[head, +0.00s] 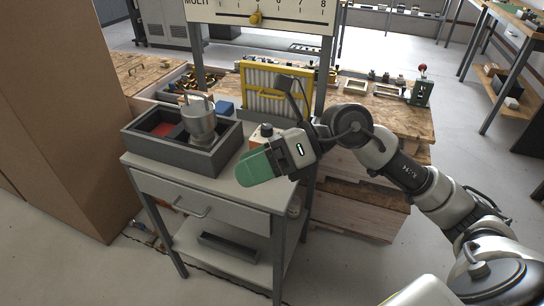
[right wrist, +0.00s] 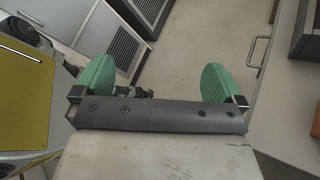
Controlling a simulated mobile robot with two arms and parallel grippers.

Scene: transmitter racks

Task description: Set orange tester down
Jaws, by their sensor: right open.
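A yellow-framed rack (head: 274,90) stands behind on a wooden bench (head: 405,118). A tall brown panel (head: 60,110) stands at left.

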